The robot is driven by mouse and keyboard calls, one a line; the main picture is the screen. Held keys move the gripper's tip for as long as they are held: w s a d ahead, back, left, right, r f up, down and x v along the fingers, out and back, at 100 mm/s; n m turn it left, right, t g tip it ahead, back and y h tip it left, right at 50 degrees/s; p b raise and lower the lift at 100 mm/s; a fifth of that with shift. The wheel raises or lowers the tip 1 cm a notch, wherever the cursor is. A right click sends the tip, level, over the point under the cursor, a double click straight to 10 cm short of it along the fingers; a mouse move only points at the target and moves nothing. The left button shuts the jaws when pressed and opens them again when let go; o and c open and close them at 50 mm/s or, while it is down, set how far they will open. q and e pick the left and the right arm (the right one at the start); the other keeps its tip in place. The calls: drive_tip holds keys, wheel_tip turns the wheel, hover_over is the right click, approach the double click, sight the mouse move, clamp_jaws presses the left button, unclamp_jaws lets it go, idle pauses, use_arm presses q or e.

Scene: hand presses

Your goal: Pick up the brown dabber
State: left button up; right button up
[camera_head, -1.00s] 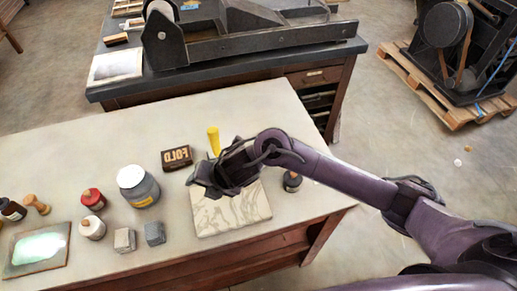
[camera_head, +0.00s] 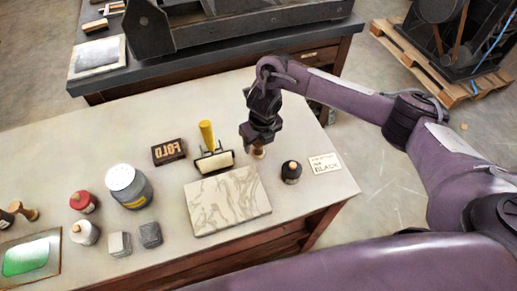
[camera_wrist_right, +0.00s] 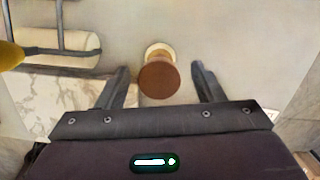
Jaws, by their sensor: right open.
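The brown dabber (camera_head: 259,153) stands upright on the pale table, just behind the right part of the marbled slab. In the head view my right gripper (camera_head: 259,140) is right above it and hides much of it. In the right wrist view the dabber's round brown top (camera_wrist_right: 159,78) lies between the two spread fingers of my right gripper (camera_wrist_right: 160,72), with a gap on both sides. The right gripper is open and holds nothing. My left gripper is not in view.
A yellow-handled roller (camera_head: 214,160) and the marbled slab (camera_head: 228,200) are close by on the left. A FOLD block (camera_head: 168,152), jars and grey blocks are farther left.

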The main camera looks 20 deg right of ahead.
drive_tip(key=shift+w+a+f, duration=0.1)
drive_tip(key=shift+w+f, duration=0.1)
drive_tip(key=shift+f, duration=0.45)
drive_tip(key=shift+w+f, duration=0.2)
drive_tip(key=shift+f, duration=0.4)
drive_tip(key=shift+r, duration=0.1)
drive_tip(key=c, duration=1.1)
drive_tip(key=shift+o, duration=0.2)
